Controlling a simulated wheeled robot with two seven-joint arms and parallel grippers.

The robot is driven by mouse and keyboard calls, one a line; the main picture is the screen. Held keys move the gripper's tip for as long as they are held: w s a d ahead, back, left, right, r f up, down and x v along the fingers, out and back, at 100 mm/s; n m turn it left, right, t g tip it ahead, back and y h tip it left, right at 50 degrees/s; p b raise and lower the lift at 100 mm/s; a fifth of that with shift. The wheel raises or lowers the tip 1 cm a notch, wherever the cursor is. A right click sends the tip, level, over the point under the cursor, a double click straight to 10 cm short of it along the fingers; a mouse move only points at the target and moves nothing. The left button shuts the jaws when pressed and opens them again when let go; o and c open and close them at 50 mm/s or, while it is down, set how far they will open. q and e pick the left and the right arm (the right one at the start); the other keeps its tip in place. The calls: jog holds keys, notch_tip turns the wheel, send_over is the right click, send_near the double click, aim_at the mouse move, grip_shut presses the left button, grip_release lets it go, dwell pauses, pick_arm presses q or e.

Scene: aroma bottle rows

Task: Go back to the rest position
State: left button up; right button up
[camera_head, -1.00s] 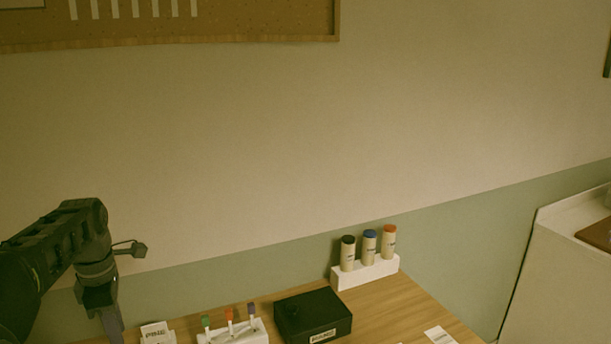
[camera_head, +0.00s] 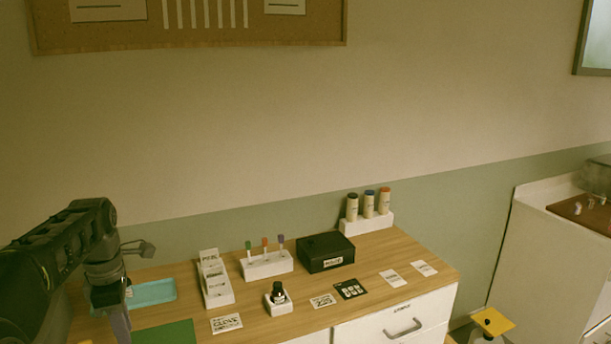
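My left arm comes in from the left, and its gripper (camera_head: 117,322) points down over the left end of the wooden desk (camera_head: 375,262). Only part of the gripper shows, and I cannot tell whether its fingers are apart. My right gripper is not in view. A small dark bottle (camera_head: 278,292) stands in a white holder (camera_head: 279,306) on the desk. Three cream bottles with black, blue and orange caps stand in a white rack (camera_head: 366,224) at the back right.
A black box (camera_head: 326,252), a white stand with coloured sticks (camera_head: 267,265), a card holder (camera_head: 215,283), a teal tray (camera_head: 150,293) and a green mat (camera_head: 165,335) are on the desk. Several flat cards lie along the front. A yellow-topped object (camera_head: 492,321) is at the lower right.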

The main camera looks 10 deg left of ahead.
pick_arm(q)
jog(key=d+f+m+h+b, duration=0.1)
jog(key=d+f+m, duration=0.55)
jog(key=f, duration=0.85)
jog(key=d+f+m+h+b, duration=0.1)
jog(key=d+f+m, duration=0.3)
jog(key=d+f, duration=0.8)
jog(key=s+d+f+m+h+b, duration=0.1)
jog(key=s+d+f+m, duration=0.3)
jog(key=f, duration=0.4)
jog(key=s+d+f+m+b, duration=0.1)
jog(key=s+d+f+m, duration=0.1)
jog(key=s+d+f, duration=0.35)
jog(key=s+d+f+m, duration=0.2)
jog(key=s+d, duration=0.1)
jog(key=s, duration=0.3)
jog(key=s+d+f+m+h, duration=0.1)
jog(key=s+d+f+m, duration=0.2)
jog(key=s, duration=0.4)
jog(key=shift+d+f, duration=0.15)
jog(key=shift+f, duration=0.05)
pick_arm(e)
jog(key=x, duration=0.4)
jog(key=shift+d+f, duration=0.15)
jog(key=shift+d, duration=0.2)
